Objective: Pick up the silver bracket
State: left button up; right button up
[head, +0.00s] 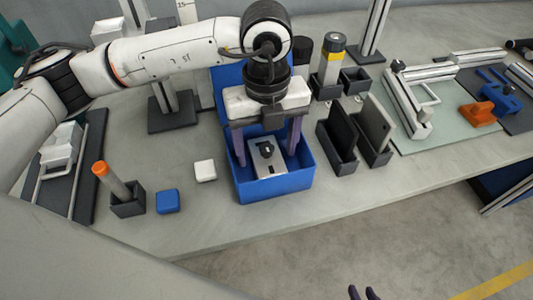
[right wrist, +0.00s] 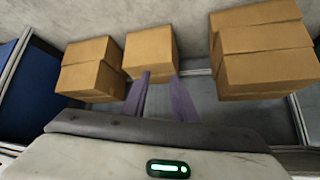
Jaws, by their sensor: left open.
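The silver bracket (head: 268,163), a grey metal piece with a dark knob on it, lies inside the blue bin (head: 275,188). My left gripper (head: 267,151) points down into the bin. Its purple fingers are open, one on each side of the bracket, with visible space between. Whether the fingertips touch the bin floor cannot be told. My right gripper (head: 364,293) shows only its fingertips at the bottom edge of the head view, far from the bin. In the right wrist view its fingers (right wrist: 160,88) are apart with nothing between them.
Right of the bin stand dark upright holders (head: 338,150). Left of it are a white block (head: 205,170), a blue block (head: 167,201) and an orange-capped tube (head: 112,182) in a dark holder. Cardboard boxes (right wrist: 150,50) show in the right wrist view. The table front is mostly clear.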

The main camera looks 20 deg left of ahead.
pick_arm(q)
jog(key=shift+f, duration=1.1)
jog(key=c, duration=1.4)
